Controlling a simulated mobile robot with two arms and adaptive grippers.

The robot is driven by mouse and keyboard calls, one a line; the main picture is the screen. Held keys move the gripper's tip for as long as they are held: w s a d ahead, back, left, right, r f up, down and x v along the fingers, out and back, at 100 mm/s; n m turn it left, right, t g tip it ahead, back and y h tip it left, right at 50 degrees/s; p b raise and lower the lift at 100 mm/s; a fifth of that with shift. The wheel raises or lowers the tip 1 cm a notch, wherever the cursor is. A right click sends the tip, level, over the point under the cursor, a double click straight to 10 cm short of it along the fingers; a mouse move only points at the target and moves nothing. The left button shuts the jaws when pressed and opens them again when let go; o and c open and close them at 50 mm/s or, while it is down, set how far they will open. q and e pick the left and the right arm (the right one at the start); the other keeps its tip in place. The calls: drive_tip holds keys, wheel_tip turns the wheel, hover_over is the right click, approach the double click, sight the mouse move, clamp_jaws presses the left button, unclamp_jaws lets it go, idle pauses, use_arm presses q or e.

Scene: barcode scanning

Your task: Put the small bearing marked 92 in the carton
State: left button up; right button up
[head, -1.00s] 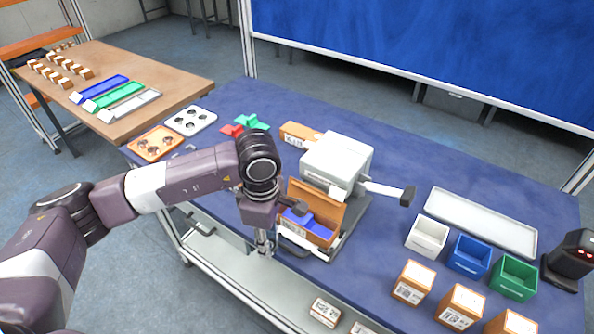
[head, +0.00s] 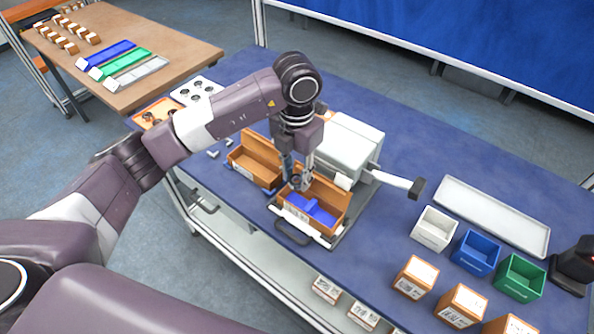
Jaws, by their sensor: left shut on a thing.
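My left gripper (head: 297,184) points down over the left end of an open orange carton (head: 338,197). It is shut on a small dark ring, which looks like the bearing (head: 296,180). Any mark on the bearing is too small to read. A blue insert (head: 313,211) lies in the carton. The bearing is at about the carton's rim, and I cannot tell whether it touches the insert. The carton stands on a grey fixture in front of a white box-shaped device (head: 345,140). My right gripper is not in view.
A second open orange carton (head: 257,160) stands just left of the first. White (head: 433,229), blue (head: 476,253) and green (head: 520,278) bins and a pale tray (head: 490,215) are at the right, with a scanner (head: 575,262). A lever (head: 400,182) sticks out beside the device.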

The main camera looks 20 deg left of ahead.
sight(297, 179)
use_arm(q)
wheel_tip(297, 179, down, 4)
drive_tip(key=shift+f+b, duration=0.2)
drive_tip(key=shift+b, duration=0.95)
drive_tip(key=shift+w+f+b, duration=0.1)
drive_tip(key=shift+f+b, duration=0.55)
drive_tip(key=shift+f, duration=0.1)
drive_tip(key=o, duration=0.8)
drive_tip(key=shift+o, duration=0.4)
drive_tip(key=shift+r, duration=0.15)
drive_tip(key=shift+r+p, duration=0.85)
drive_tip(key=shift+r, duration=0.95)
